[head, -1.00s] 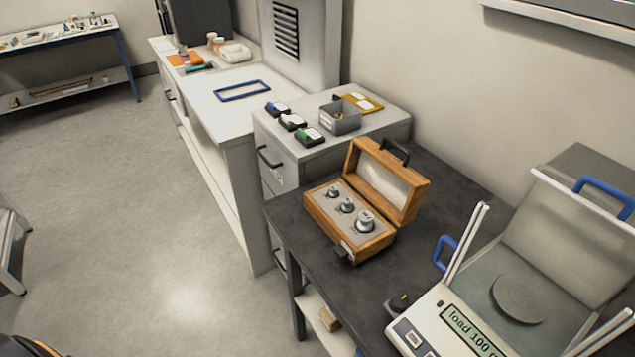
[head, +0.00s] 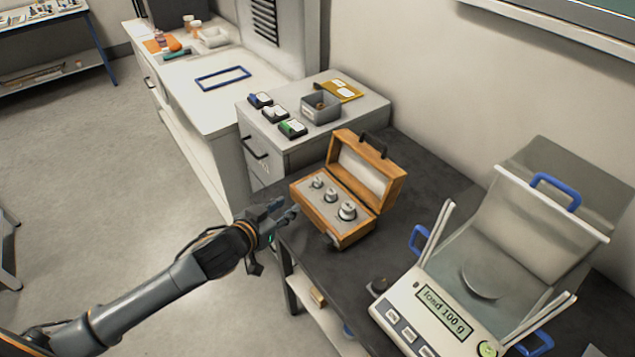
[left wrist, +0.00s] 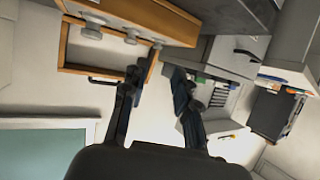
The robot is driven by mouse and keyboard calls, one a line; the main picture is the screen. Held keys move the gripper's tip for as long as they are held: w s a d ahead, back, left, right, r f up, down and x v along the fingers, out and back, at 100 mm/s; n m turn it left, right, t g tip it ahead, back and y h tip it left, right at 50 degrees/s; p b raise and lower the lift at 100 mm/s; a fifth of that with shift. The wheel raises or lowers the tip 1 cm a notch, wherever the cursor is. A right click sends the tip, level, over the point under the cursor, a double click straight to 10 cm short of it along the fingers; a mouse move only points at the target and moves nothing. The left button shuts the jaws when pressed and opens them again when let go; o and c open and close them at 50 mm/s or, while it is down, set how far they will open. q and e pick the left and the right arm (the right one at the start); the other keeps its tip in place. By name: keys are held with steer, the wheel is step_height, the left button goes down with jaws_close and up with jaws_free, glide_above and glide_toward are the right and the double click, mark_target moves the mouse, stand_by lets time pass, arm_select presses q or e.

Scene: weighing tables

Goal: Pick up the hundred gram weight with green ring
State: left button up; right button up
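Three metal knob weights sit in a row in an open wooden box on the dark table: a small one (head: 317,182), a middle one (head: 331,195) and a larger one (head: 347,210). No green ring can be made out on any of them, so I cannot tell which is the hundred gram one. My left gripper (head: 284,210) is just left of the wooden box (head: 347,239), apart from the weights. In the left wrist view its fingers (left wrist: 156,80) are spread and empty, and the box (left wrist: 78,70) shows beyond them. My right gripper is not in view.
A balance (head: 395,310) reading "load 100 g" stands right of the box, its lid raised. The box lid (head: 390,190) stands open at the back. A grey cabinet (head: 375,108) behind carries a small grey bin (head: 321,108) and coloured cases.

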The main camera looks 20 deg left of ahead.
arm_select(q)
steer(key=w+r, duration=0.1)
steer(key=r, duration=0.1)
steer(key=p, duration=0.1)
glide_toward(317, 180)
steer(key=w, duration=0.2)
steer(key=shift+w+d+f+t+h+p, duration=0.15)
steer(key=shift+w+f+p, duration=0.1)
steer(key=shift+w, duration=0.1)
steer(key=shift+w+d+f+t+h+p, duration=0.15)
steer(key=shift+w+d+f, duration=0.05)
steer(key=shift+w+f, duration=0.15)
steer(key=shift+f+p+x, duration=0.2)
steer(key=shift+x, duration=0.85)
steer(key=shift+f+p+x, duration=0.15)
steer(key=shift+p+x, duration=0.05)
steer(key=shift+x, duration=0.9)
steer(key=shift+s, duration=0.15)
jaws_close()
